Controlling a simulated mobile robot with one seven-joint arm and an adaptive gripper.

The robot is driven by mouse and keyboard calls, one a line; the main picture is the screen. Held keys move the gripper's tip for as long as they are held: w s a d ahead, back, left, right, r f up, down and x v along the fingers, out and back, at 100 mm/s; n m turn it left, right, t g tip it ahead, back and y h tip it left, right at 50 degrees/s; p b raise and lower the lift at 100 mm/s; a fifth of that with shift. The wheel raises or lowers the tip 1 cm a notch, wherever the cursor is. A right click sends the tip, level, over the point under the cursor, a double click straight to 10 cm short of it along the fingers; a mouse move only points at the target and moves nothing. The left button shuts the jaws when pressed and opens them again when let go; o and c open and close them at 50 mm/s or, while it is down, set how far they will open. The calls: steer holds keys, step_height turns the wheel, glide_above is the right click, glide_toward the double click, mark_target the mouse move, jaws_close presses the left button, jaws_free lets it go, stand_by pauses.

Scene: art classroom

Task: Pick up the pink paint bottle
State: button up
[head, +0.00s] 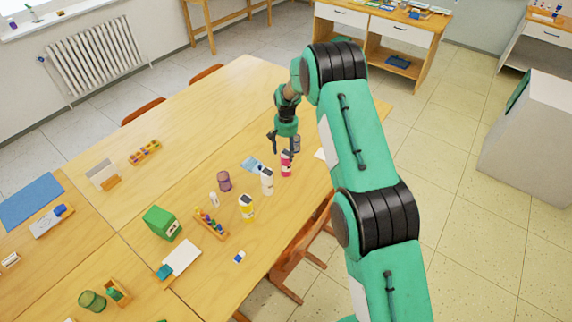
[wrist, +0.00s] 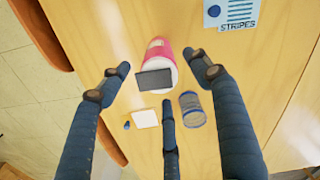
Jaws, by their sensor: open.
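The pink paint bottle (head: 286,168) stands upright on the wooden table near its right edge. Nothing is held. I cannot tell whether a finger touches the bottle.
A card reading STRIPES (wrist: 234,12) lies near. The table's far middle (head: 225,110) is clear.

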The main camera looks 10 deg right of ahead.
mark_target(286, 158)
steer(key=shift+f, duration=0.15)
steer(key=shift+f, duration=2.45)
steer(key=shift+c, duration=0.5)
steer(key=c, duration=1.5)
steer(key=shift+r, duration=0.1)
steer(key=shift+r, duration=0.75)
step_height(286, 158, up, 2)
steer(key=shift+r, duration=0.1)
steer(key=s+d+r, duration=0.1)
steer(key=s, duration=1.5)
